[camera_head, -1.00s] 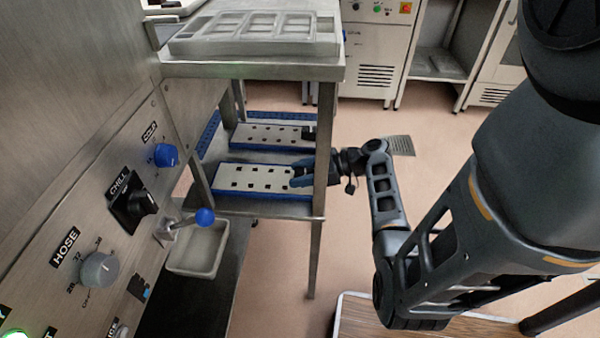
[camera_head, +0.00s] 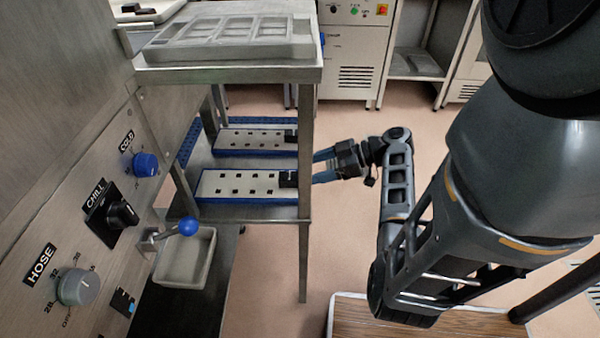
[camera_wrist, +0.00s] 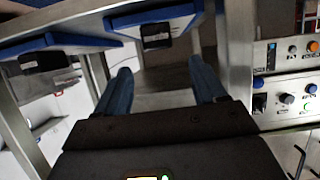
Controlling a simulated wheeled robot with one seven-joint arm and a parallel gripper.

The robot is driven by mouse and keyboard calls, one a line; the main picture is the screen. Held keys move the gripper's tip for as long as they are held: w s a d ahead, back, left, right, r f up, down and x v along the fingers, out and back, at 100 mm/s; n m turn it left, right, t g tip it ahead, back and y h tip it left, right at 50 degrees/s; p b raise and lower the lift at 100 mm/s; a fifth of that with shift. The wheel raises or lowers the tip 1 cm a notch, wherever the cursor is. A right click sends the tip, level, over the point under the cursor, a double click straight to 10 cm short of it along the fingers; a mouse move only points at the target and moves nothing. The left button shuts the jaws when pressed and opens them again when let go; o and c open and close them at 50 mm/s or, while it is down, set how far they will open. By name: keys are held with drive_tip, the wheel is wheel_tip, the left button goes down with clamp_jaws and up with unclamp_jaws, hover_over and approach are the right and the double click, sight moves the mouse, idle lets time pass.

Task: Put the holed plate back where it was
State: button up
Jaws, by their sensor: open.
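Two pale holed plates with blue edges lie on the shelf under the steel bench: a front holed plate (camera_head: 238,183) and a rear holed plate (camera_head: 250,139). Each has a dark block at its right end. My gripper (camera_head: 318,166) is just right of the shelf, outside the bench leg, fingers pointing left, open and empty. In the wrist view my gripper (camera_wrist: 160,85) has its two blue fingers spread wide with nothing between them. Blue-edged plate ends with dark blocks show ahead, one at the top centre (camera_wrist: 160,25) and one at the left (camera_wrist: 50,45).
The bench leg (camera_head: 305,230) stands close to my fingers. A grey moulded tray (camera_head: 230,40) sits on the bench top. A knob panel (camera_head: 85,240) and a blue-balled lever (camera_head: 188,227) are at the left, above a small bin (camera_head: 185,260). The floor right of the bench is open.

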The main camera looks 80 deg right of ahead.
drive_tip(key=shift+v, duration=1.25)
drive_tip(key=shift+s, duration=0.1)
idle(0.7)
